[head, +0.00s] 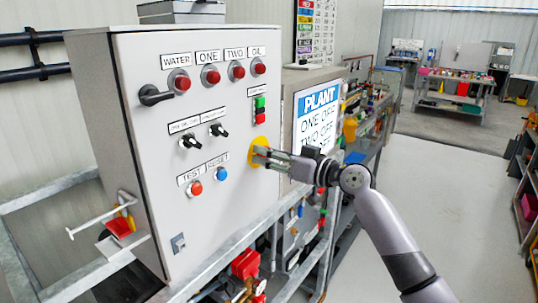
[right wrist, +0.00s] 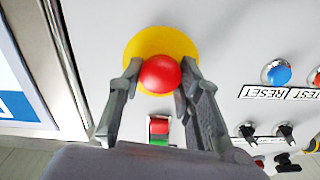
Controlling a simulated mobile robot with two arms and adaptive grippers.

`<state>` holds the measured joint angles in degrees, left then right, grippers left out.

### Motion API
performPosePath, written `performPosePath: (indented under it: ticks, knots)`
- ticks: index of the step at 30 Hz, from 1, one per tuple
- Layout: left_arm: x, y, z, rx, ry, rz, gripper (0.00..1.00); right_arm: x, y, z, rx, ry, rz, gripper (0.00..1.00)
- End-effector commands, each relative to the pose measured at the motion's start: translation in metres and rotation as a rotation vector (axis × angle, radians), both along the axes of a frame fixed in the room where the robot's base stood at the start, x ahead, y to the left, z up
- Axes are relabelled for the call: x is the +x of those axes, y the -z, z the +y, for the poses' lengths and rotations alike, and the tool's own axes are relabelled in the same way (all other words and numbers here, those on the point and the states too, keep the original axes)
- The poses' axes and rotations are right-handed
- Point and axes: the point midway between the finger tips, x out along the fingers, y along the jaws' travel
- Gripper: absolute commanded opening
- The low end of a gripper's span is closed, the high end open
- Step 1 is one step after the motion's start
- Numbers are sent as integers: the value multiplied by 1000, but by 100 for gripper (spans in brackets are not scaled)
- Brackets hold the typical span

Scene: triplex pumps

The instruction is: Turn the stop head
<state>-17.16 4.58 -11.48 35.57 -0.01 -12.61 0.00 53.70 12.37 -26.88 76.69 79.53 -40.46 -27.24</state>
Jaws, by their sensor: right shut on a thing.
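The red stop head (right wrist: 160,74) sits on a yellow round plate (right wrist: 185,44) on the front of the grey control panel (head: 215,120). In the right wrist view the two fingers of my right gripper (right wrist: 156,82) are closed on either side of the red head and touch it. In the head view my right gripper (head: 268,157) reaches in from the right to the yellow plate (head: 256,148), and its fingers hide the red head. My left gripper is not in view.
The panel also carries a blue reset button (head: 221,173), a red test button (head: 195,188), black selector switches (head: 218,130) and a green and red switch (head: 260,108). A PLANT sign (head: 318,115) stands to the right. Open floor (head: 440,180) lies further right.

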Motion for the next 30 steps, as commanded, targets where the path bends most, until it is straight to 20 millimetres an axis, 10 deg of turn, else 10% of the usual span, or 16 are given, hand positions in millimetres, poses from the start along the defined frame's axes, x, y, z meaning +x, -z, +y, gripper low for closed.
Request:
performPosePath:
  ticks: [23,24,30]
  knots:
    - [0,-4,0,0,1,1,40,1,-1,-1,262,1,356,4]
    - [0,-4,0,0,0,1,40,1,-1,-1,262,1,355,33]
    - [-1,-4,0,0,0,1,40,1,0,-1,260,1,355,46]
